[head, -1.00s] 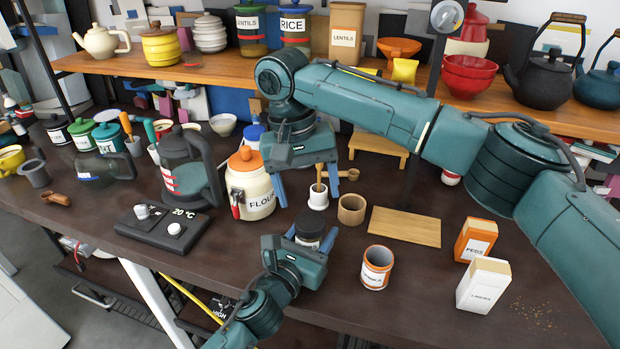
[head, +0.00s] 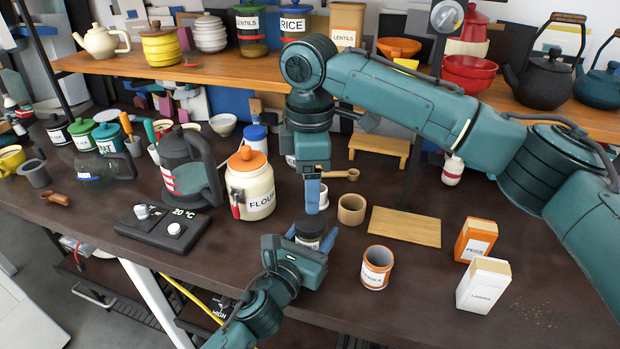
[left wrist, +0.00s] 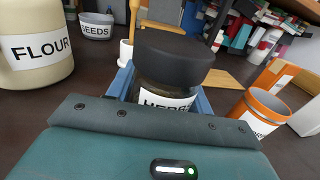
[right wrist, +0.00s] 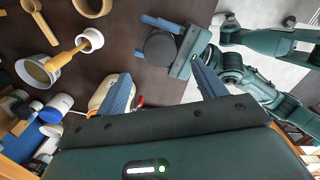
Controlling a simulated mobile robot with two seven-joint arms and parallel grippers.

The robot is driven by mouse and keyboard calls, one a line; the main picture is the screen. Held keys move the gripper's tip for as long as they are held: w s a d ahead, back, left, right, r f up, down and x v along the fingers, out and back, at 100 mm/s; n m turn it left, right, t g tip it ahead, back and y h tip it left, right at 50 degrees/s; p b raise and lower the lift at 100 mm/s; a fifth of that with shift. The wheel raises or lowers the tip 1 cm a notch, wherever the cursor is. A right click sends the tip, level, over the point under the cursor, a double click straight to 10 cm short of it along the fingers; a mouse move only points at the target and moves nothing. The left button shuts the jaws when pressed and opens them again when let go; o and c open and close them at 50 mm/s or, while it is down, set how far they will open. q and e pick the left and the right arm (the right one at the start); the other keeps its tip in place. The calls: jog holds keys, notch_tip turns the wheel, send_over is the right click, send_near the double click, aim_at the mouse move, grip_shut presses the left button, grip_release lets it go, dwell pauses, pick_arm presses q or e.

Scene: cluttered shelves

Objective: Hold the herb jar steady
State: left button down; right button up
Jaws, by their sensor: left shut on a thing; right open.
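The herb jar (head: 308,228) has a black lid and a white label and stands upright near the front of the table. It also shows in the left wrist view (left wrist: 172,70), with its label partly hidden by my gripper. My left gripper (head: 313,238) is shut on the jar, a blue finger on each side. My right gripper (head: 312,195) is above and just behind the jar, pointing down. In the right wrist view my right gripper's fingers (right wrist: 160,85) are apart with nothing between them, and the jar's round black lid (right wrist: 160,47) lies beyond them.
The flour jar (head: 250,185) stands left of the herb jar. A wooden cup (head: 351,209) and an orange-rimmed pot (head: 376,268) are to the right. A wooden board (head: 404,226) lies flat farther right. The white cup with a wooden tool (right wrist: 90,40) is close by.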

aim_at(310, 220)
jog(key=shift+f, duration=4)
jog(key=shift+c, duration=0.3)
jog(key=c, duration=0.9)
jog(key=m, duration=0.8)
jog(key=o, duration=1.1)
